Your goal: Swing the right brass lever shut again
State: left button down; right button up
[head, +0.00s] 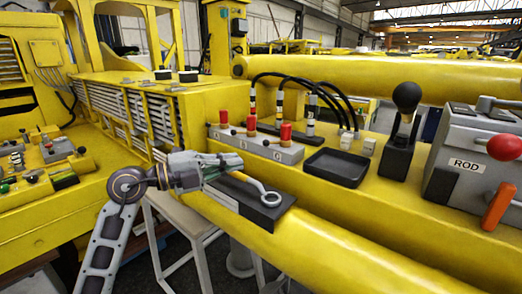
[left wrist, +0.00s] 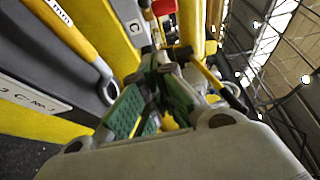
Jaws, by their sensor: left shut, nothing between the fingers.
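In the head view a grey valve block (head: 262,145) stands on the yellow deck. It carries red caps, one of them at its right end (head: 286,131), and small brass-coloured levers, the right one (head: 267,142) low on the block. Its exact angle is too small to tell. My left gripper (head: 238,161) is shut and empty, in front of and below the block, apart from it in that view. In the left wrist view its green-padded fingers (left wrist: 156,75) point toward a grey face marked C and a red cap (left wrist: 163,7). The fingers hide part of what lies beyond. My right gripper is out of view.
A ring spanner (head: 271,197) with a yellow handle lies on a dark holder (head: 247,206) just below my left gripper. Black hoses (head: 290,76) arch behind the block. A black tray (head: 337,167), a black-knobbed joystick (head: 405,98) and a ROD control box (head: 466,165) stand to the right.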

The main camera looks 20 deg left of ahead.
aim_at(278, 142)
pick_arm(q)
jog(key=shift+w+d, duration=0.1)
jog(key=w+d+p, duration=0.3)
jog(key=w+d, duration=0.2)
jog(key=w, duration=0.5)
jog(key=shift+w+p, duration=0.15)
jog(key=shift+p, duration=0.15)
dwell(0.4)
jog(key=shift+w+a, duration=0.1)
jog(key=shift+a, duration=0.05)
dwell(0.4)
jog(key=shift+w+a+m+g+h, duration=0.5)
jog(key=shift+m+g, duration=0.1)
jog(key=shift+r, duration=0.1)
dwell(0.4)
